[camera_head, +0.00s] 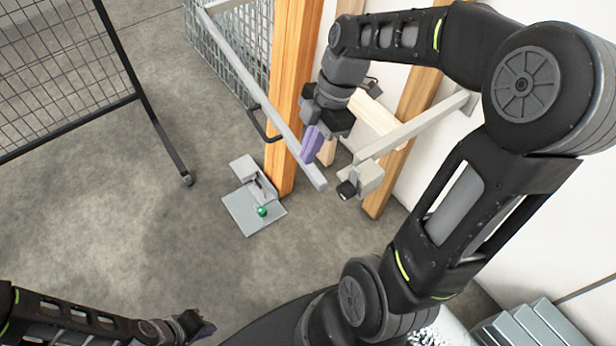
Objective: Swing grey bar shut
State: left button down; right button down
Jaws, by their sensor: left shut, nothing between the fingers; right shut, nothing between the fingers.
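The long grey bar (245,75) runs from the upper left down to a free end near the middle of the head view, passing in front of an orange wooden post (290,65). A dark loop handle (262,127) sits on its left side. My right gripper (312,145) is shut and empty, its purple fingers just right of the bar near its free end. I cannot tell whether they touch it. A pale arm (415,127) with a blocky end piece (368,179) lies right of the bar's end, apart from it. My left gripper (208,329) is shut and empty at the bottom left, far from the bar.
A grey floor plate with a bracket (240,214) and a green ball (262,211) lies below the post. A black mesh panel (70,65) stands at left, and a wire cage (222,52) behind the bar. Grey stacked pieces (530,325) lie bottom right.

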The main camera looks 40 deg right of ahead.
aim_at(312, 176)
jog(key=shift+a, duration=0.1)
jog(key=x, duration=1)
jog(key=shift+s+d, duration=0.2)
jog(key=shift+d, duration=1.85)
